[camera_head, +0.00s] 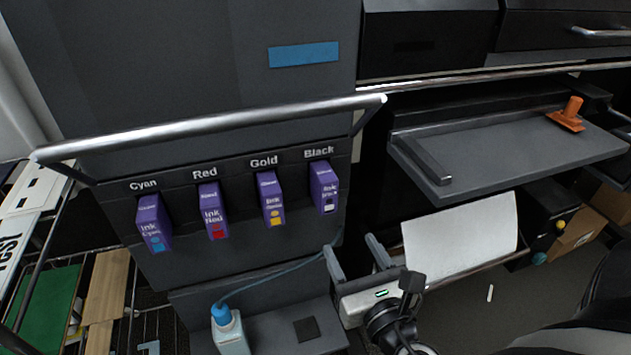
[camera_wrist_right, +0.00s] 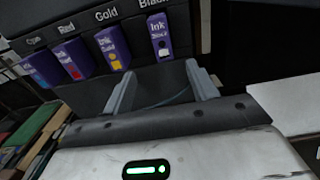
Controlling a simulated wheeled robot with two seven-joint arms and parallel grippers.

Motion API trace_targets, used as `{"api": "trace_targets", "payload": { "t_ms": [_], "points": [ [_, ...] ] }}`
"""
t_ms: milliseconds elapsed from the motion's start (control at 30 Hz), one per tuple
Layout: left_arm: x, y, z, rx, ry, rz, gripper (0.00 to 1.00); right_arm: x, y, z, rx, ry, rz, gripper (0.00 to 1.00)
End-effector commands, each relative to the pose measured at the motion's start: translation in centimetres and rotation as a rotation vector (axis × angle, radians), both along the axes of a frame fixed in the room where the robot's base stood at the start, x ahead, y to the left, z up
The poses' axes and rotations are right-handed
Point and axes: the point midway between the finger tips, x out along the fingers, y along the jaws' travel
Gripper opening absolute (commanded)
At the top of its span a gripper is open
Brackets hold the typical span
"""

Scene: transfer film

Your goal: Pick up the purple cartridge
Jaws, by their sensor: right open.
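Several purple ink cartridges stand in a row in slots of the dark machine panel, labelled Cyan, Red, Gold and Black. In the head view they are the cyan one (camera_head: 152,223), the red one (camera_head: 213,211), the gold one (camera_head: 270,199) and the black one (camera_head: 323,188). My right gripper (camera_head: 357,250) is open and empty, below and right of the black cartridge, apart from it. In the right wrist view the black cartridge (camera_wrist_right: 159,37) is beyond the open fingers (camera_wrist_right: 162,82), and the gold cartridge (camera_wrist_right: 114,50) is to its left. My left gripper is not in view.
A metal bar (camera_head: 210,125) runs across the panel above the cartridges. A bottle with a blue cap (camera_head: 229,330) and thin tube stands on a ledge below. At right are a grey tray (camera_head: 500,145) with an orange handle (camera_head: 567,115) and a white sheet (camera_head: 460,237).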

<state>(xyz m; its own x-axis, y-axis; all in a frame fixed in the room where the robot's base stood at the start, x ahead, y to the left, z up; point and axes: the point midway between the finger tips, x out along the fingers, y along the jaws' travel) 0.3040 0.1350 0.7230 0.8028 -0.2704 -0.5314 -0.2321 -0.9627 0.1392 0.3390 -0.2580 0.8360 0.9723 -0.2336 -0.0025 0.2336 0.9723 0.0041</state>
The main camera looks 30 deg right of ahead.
Motion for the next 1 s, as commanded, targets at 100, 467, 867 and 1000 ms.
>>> {"api": "trace_targets", "payload": {
  "t_ms": [100, 467, 867, 1000],
  "points": [
    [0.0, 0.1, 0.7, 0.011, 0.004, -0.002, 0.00, 2.1, -0.5, 0.7, -0.013, -0.007, -0.002, 0.58],
    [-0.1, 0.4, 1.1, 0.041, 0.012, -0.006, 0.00, 8.9, -2.2, 0.4, -0.008, -0.003, 0.000, 0.58],
    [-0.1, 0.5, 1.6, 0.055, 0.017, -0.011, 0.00, 12.8, -3.5, 0.9, -0.006, -0.005, -0.001, 0.58],
    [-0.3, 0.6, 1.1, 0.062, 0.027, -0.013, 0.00, 14.4, -3.9, 0.7, -0.006, -0.003, 0.000, 0.58]
  ]
}}
